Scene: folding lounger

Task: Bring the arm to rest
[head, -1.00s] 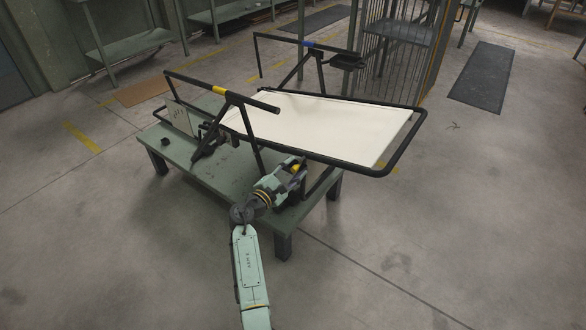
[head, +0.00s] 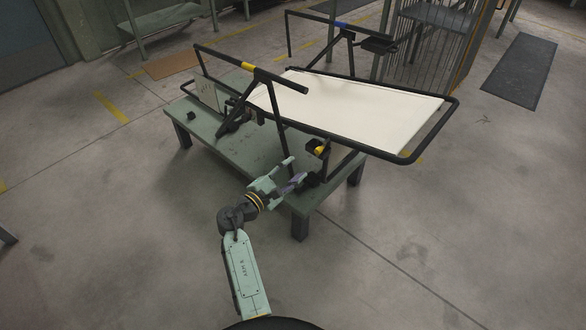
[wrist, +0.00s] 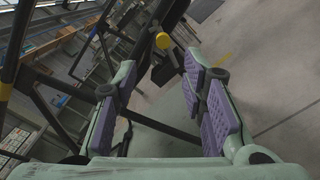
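My gripper (head: 297,170) is at the near edge of the low green table in the head view. Its fingers are spread and hold nothing. In the wrist view its purple finger pads (wrist: 160,112) stand wide apart with an empty gap between them. The folding lounger (head: 360,110), with a black tube frame and a cream panel, is on the table, its panel reaching out to the right. A yellow knob (head: 320,151) on a dark bracket is just beyond my fingertips, apart from them. The knob also shows past the fingers in the wrist view (wrist: 162,40).
The green table (head: 215,140) carries the lounger, and a black tube leg stands close by my gripper. A small dark knob (head: 192,116) is at the table's left end. Floor in front and to the right is clear. A wire cage (head: 430,60) stands behind.

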